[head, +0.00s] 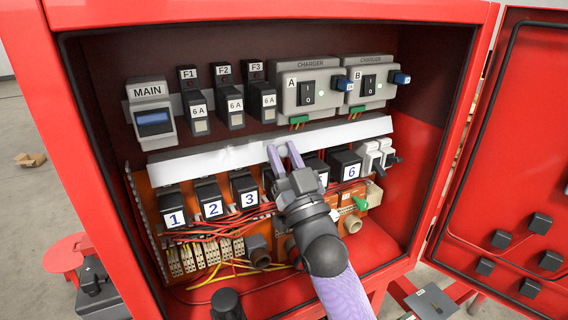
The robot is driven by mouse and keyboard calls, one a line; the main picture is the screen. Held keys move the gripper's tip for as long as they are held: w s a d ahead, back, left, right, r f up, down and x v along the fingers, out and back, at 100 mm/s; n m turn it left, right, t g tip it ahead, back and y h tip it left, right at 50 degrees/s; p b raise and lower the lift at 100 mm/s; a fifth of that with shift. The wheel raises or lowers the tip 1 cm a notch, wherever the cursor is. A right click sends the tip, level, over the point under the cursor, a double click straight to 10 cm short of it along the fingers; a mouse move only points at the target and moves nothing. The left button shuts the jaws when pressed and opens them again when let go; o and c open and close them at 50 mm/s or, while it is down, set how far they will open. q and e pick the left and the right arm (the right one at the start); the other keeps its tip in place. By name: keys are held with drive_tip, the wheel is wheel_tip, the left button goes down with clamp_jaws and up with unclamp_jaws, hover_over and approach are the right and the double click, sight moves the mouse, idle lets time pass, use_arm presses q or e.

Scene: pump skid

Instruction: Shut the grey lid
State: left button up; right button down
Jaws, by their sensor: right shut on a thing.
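The grey lid (215,158) is a long pale strip across the middle of the red cabinet, between the upper row of devices and the numbered black relays. It looks tilted, with its front edge towards me; how far open it stands I cannot tell. My right gripper (284,150) comes up from below, with its two pale fingers at the middle of the lid's front edge. It is shut on the lid there, though the fingers hide the exact contact. My left gripper is not in view.
The numbered relays (212,208) and red wires lie close below the lid and beside my right wrist. Chargers (307,92) and breakers (229,100) sit above. The red cabinet door (510,160) stands open at the right.

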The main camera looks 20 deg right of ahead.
idle(0.3)
drive_tip(key=shift+c, duration=2.3)
unclamp_jaws()
drive_tip(key=b+v, duration=0.2)
drive_tip(key=v, duration=0.8)
